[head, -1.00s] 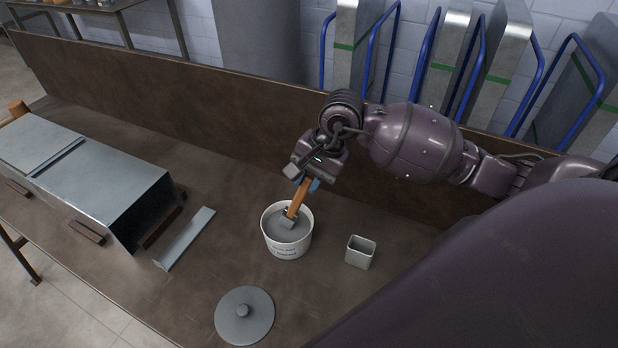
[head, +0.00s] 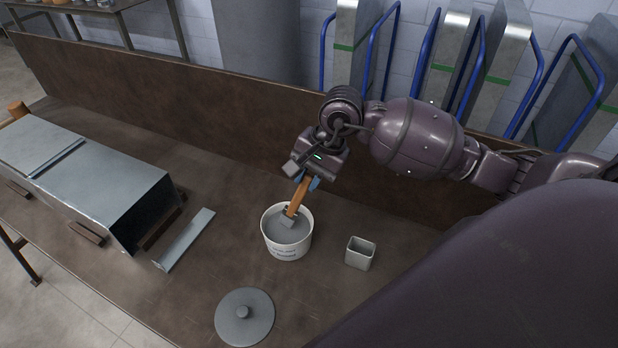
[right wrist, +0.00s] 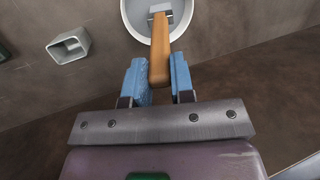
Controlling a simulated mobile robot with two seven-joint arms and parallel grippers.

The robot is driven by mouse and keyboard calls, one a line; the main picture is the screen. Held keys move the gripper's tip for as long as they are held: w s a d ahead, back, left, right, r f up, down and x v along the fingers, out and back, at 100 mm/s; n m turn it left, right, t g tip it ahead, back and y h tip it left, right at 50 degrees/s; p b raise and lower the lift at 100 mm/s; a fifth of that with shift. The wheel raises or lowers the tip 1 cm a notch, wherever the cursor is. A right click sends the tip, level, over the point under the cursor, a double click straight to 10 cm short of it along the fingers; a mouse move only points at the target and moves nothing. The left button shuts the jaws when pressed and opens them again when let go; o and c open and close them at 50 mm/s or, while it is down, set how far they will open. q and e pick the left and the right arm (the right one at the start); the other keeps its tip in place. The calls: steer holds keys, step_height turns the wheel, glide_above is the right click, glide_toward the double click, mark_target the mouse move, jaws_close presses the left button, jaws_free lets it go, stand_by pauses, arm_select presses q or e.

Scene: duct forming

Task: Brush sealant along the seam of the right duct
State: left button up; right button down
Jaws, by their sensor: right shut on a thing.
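My right gripper (head: 306,182) is shut on the wooden handle of a brush (head: 299,195). The blue finger pads sit on either side of the handle in the right wrist view (right wrist: 160,82). The brush points down into a white bucket (head: 287,251) of grey sealant (head: 284,232); its metal ferrule shows inside the rim, and its tip is hard to tell from the sealant. A grey sheet-metal duct (head: 110,190) lies at the left of the bench with its open end facing right. A raised joint (head: 56,158) crosses its top. My left gripper is out of view.
A round grey lid (head: 244,316) lies in front of the bucket. A small square cup (head: 360,253) stands to its right. A metal strip (head: 186,238) lies between duct and bucket. A brown backboard (head: 200,118) runs along the bench's rear.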

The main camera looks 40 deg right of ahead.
steer(key=shift+r+p, duration=0.9)
steer(key=shift+r, duration=2.1)
